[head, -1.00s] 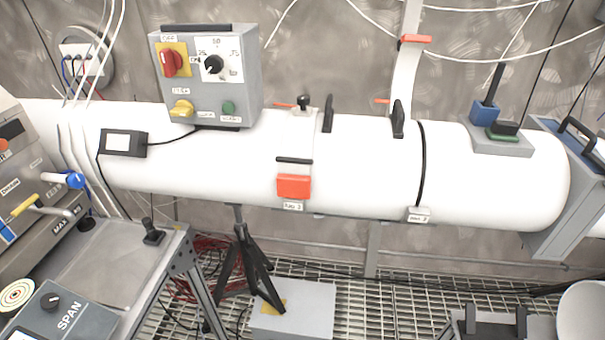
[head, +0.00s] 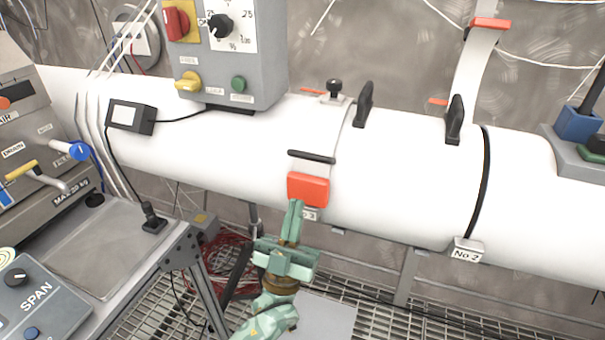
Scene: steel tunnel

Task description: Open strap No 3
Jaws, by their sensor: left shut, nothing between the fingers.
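Strap No 3 (head: 340,130) lies around the white pipe, with an orange-red latch (head: 308,189) on the pipe's front and a black bar (head: 312,157) just above it. Its label (head: 310,215) is partly hidden behind my gripper. My left gripper (head: 296,206) is green, shut and empty. It points up, with its fingertips at the lower edge of the latch; I cannot tell if they touch it. My right gripper is not in view.
The strap labelled No 2 (head: 478,65) stands up off the pipe with its orange end high. A grey control box (head: 235,65) sits on the pipe at left. A bench (head: 100,240) with a SPAN box (head: 38,300) stands at lower left.

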